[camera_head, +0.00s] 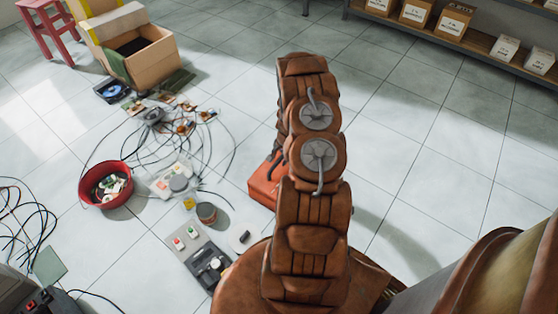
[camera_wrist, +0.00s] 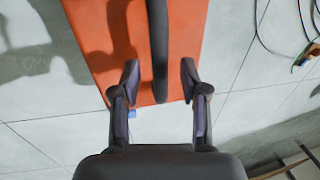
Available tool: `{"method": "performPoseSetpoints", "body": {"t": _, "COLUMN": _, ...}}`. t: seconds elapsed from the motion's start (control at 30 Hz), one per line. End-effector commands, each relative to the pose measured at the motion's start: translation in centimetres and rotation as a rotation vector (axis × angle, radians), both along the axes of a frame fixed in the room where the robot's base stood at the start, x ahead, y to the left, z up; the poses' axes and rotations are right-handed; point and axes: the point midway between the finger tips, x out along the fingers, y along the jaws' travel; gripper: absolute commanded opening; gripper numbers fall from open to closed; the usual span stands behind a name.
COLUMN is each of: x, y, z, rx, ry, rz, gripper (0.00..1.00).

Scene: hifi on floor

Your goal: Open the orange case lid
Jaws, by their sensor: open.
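The orange case (camera_head: 262,186) lies on the floor in the head view, mostly hidden behind my brown arm. In the wrist view its flat orange surface (camera_wrist: 190,30) fills the upper middle, and it looks shut. A dark bar, seemingly its handle (camera_wrist: 158,45), runs down over it. My gripper (camera_wrist: 160,76) is open. Its two fingertips are on either side of the bar, with a gap on each side, over the case's near edge. I cannot tell whether the fingers touch the case. A small blue bit (camera_wrist: 132,113) shows beside the left finger. The head view hides my gripper.
Left of my arm are a red bowl (camera_head: 106,200) of parts, tangled cables (camera_head: 150,150), jars (camera_head: 206,213) and a grey tool tray (camera_head: 205,262). A cardboard box (camera_head: 150,65) stands farther back. Shelves with boxes (camera_head: 453,22) line the back right. The right floor is clear.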

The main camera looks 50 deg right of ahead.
Motion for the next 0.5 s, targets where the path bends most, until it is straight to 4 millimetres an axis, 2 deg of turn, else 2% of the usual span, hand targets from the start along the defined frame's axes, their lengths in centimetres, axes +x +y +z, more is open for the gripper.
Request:
{"method": "performPoseSetpoints", "body": {"t": 0.1, "x": 0.07, "y": 0.13, "z": -0.96, "rx": 0.002, "ry": 0.001, "rz": 0.0, "gripper": 0.45}}
{"method": "performPoseSetpoints", "body": {"t": 0.37, "x": 0.14, "y": 0.12, "z": -1.06, "rx": 0.002, "ry": 0.001, "rz": -0.001, "gripper": 0.45}}
{"method": "performPoseSetpoints", "body": {"t": 0.5, "x": 0.15, "y": 0.12, "z": -1.05, "rx": 0.002, "ry": 0.0, "rz": -0.001, "gripper": 0.33}}
